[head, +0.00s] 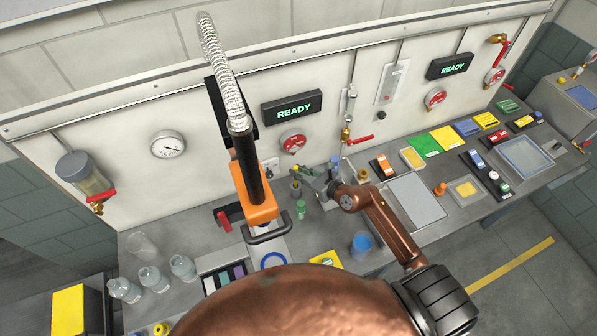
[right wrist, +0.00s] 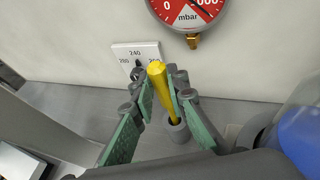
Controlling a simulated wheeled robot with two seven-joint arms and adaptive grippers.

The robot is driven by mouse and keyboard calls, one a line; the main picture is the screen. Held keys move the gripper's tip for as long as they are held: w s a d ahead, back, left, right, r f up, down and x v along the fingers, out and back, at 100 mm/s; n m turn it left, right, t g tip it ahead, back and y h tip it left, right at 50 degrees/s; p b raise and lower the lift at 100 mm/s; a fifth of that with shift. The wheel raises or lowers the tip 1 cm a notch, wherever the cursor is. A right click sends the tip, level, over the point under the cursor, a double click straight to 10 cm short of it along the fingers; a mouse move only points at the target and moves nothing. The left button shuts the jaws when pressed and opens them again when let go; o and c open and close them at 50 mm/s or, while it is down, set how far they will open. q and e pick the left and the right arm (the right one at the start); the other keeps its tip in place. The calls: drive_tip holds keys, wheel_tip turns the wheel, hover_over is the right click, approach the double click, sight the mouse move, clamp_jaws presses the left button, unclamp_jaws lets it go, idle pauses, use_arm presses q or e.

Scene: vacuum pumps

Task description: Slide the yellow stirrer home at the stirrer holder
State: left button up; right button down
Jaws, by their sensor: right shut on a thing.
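The yellow stirrer (right wrist: 161,82) is a thin rod, slightly tilted in the right wrist view. My right gripper (right wrist: 164,92) is shut on its upper part, with one green-padded finger on each side. The stirrer's lower end is at the dark mouth of a small grey cylindrical holder (right wrist: 178,133). It appears to enter the opening, but I cannot tell how deep. In the head view my right gripper (head: 308,174) is near the wall at the back of the bench, and the stirrer is too small to make out clearly. My left gripper is not in view.
A vacuum lifter with an orange body (head: 254,200) hangs left of my right gripper. A wall plate (right wrist: 137,57) and a red gauge (right wrist: 187,12) are behind the stirrer.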

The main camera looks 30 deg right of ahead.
drive_tip(key=c, duration=1.8)
unclamp_jaws()
drive_tip(key=shift+f, duration=0.1)
drive_tip(key=shift+s, duration=0.1)
drive_tip(key=v, duration=1.2)
